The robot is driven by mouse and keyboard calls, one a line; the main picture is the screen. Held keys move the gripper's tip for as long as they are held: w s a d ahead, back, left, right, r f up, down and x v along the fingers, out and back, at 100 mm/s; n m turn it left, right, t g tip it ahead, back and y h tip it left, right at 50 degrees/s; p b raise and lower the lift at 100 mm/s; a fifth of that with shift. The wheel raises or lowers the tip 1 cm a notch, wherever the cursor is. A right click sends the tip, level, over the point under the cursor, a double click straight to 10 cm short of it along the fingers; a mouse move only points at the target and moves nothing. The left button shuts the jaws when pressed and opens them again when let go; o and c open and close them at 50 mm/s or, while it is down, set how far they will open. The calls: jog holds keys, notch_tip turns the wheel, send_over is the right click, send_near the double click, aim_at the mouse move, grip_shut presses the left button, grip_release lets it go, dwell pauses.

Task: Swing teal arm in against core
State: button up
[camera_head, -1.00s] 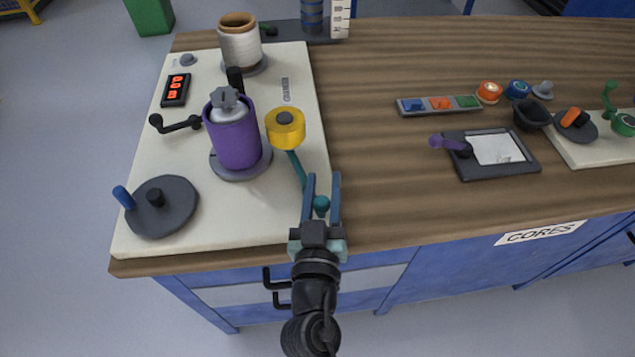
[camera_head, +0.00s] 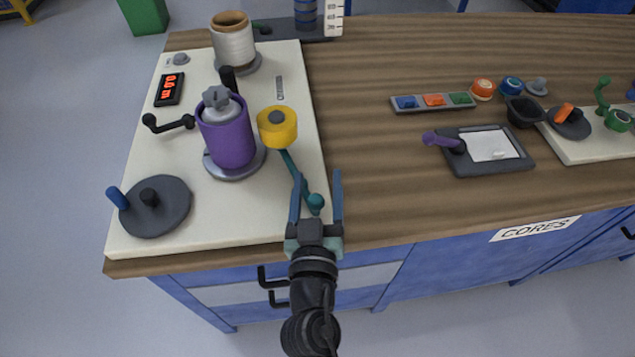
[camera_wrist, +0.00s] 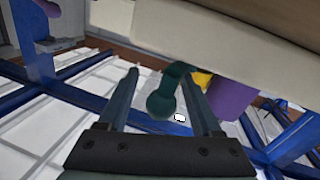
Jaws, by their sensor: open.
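The teal arm (camera_head: 292,170) runs from under a yellow roller (camera_head: 277,127) to a teal ball knob (camera_head: 315,203) near the front right corner of the cream board. The purple core (camera_head: 229,139) stands upright on a grey disc, left of the yellow roller. The roller looks close to the core, with a narrow gap. My gripper (camera_head: 317,185) is open, its fingers on either side of the teal knob. In the wrist view the knob (camera_wrist: 161,105) sits between the fingers (camera_wrist: 164,90); I cannot tell whether either finger touches it. The purple core (camera_wrist: 233,97) shows behind.
The cream board (camera_head: 265,212) also carries a grey crank disc (camera_head: 160,212) with a blue handle, a black crank (camera_head: 170,123), a display (camera_head: 169,90) and a white spool (camera_head: 234,42). A dark tray (camera_head: 470,162) lies to the right. Bare wood (camera_head: 380,190) lies between.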

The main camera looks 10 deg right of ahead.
jog(key=b+v, duration=0.5)
jog(key=v, duration=0.8)
jog(key=shift+w, duration=0.1)
dwell(0.3)
